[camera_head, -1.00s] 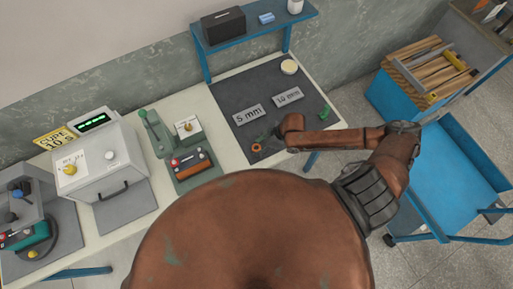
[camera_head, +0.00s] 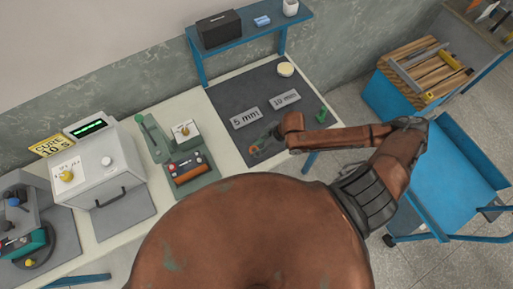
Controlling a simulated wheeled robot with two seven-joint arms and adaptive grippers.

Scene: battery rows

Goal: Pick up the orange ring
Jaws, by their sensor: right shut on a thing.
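My right gripper (camera_head: 258,146) is low over the near part of the dark mat (camera_head: 228,97), below the "5 mm" plate. Its fingers are shut on the orange ring (camera_head: 256,141). Only a little orange shows at the fingers; most of the ring is hidden. I cannot tell whether the ring touches the mat. My left gripper is not in view.
The "5 mm" plate (camera_head: 244,118), the "10 mm" plate (camera_head: 285,98), a pale round disc (camera_head: 286,69) and a green piece (camera_head: 321,116) lie on the mat. A blue shelf (camera_head: 250,37) stands behind. Bench devices, including the curing box (camera_head: 99,163), stand left.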

